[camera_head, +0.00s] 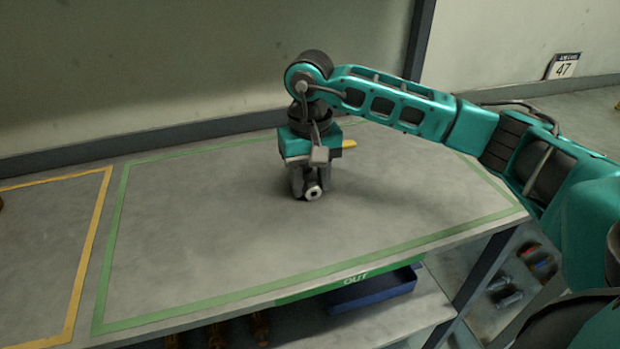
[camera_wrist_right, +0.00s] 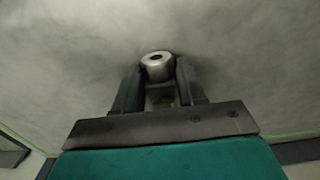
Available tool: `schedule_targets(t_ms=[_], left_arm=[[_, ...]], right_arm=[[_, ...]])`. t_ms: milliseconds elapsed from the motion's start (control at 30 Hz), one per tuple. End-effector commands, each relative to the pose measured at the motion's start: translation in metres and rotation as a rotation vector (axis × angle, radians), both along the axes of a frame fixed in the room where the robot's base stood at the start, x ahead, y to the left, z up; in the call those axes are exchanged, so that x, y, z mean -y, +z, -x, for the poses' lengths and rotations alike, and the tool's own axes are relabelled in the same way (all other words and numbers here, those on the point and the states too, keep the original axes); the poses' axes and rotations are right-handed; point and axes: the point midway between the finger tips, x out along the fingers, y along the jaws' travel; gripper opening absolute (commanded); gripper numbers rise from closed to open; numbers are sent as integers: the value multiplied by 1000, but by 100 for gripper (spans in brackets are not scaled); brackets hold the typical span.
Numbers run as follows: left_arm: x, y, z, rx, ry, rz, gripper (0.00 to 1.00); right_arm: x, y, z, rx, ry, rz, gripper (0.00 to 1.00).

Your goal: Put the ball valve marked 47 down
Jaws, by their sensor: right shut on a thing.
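The ball valve (camera_head: 314,193) shows in the head view as a silver-grey metal body with a round open end facing the camera. A yellow piece (camera_head: 348,144), which looks like its lever, sticks out to the right behind the gripper. My right gripper (camera_head: 304,188) points down and is shut on the valve, at the tabletop inside the green outline. In the right wrist view, the valve's round end (camera_wrist_right: 157,66) shows between the two dark fingers (camera_wrist_right: 158,88). Whether the valve touches the table I cannot tell. My left gripper is out of view.
The green outline (camera_head: 118,230) marks a wide bare area, labelled OUT (camera_head: 355,279) on the front edge. A yellow outline (camera_head: 90,250) lies to the left. A wall stands behind. A blue tray (camera_head: 372,292) sits on the shelf below.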

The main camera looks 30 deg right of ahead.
Motion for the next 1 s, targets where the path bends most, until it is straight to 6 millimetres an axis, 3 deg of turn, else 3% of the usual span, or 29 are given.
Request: schedule_targets(t_ms=[267, 633, 1000], left_arm=[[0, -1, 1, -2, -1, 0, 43], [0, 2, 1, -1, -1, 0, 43], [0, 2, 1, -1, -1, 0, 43]], right_arm=[[0, 0, 0, 0, 0, 0, 65], [0, 7, 0, 2, 0, -1, 66], [0, 83, -1, 5, 0, -1, 66]])
